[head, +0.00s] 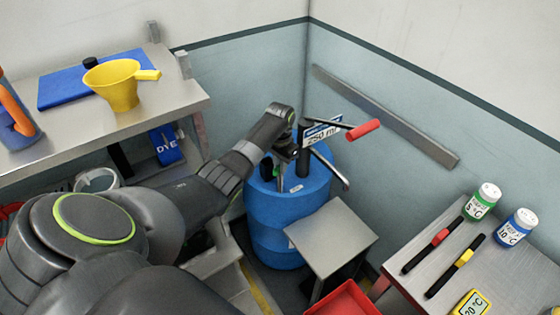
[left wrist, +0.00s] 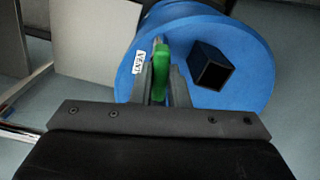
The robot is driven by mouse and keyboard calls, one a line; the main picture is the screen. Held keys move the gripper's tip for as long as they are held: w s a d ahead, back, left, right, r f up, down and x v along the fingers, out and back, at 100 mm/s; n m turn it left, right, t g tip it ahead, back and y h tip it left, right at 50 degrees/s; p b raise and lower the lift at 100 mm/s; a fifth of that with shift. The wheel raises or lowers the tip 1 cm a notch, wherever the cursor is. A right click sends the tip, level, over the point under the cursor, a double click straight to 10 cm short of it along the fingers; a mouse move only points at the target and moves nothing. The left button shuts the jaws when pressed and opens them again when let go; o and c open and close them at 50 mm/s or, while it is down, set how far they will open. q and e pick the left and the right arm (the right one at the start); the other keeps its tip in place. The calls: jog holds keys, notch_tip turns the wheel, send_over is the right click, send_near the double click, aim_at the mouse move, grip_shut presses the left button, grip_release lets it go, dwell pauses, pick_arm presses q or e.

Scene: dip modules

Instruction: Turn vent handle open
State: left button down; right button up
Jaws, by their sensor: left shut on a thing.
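The green vent handle (left wrist: 161,72) is on top of the blue drum (left wrist: 248,55), beside a white VENT label (left wrist: 139,62). My left gripper (left wrist: 161,88) is shut on it, one dark finger on each side. In the head view the blue drum (head: 285,208) stands in the corner, and my left gripper (head: 283,153) is at its top, beside the pump. My right gripper is not in view.
A pump with a red grip (head: 363,129) and a 250 ml sign (head: 321,134) rises from the drum. A small grey stand (head: 331,237) is in front, with a red tray (head: 344,300) below. A bench with bottles is right; a yellow funnel jug (head: 112,88) is left.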

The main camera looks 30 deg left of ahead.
pick_arm(q)
jog(key=n+p, duration=0.2)
jog(key=n, duration=0.1)
jog(key=shift+r+n, duration=0.3)
jog(key=n+p, duration=0.2)
jog(key=n, duration=0.1)
jog(key=shift+n, duration=0.3)
jog(key=n+p, duration=0.1)
jog(key=n, duration=0.3)
jog(key=shift+w+f+n+p, duration=0.1)
jog(key=shift+n+p, duration=0.2)
jog(key=shift+p, duration=0.05)
jog(key=shift+n+p, duration=0.4)
jog(key=shift+n, duration=1.3)
jog(key=c, duration=1.4)
grip_release()
jog(key=shift+f, duration=0.15)
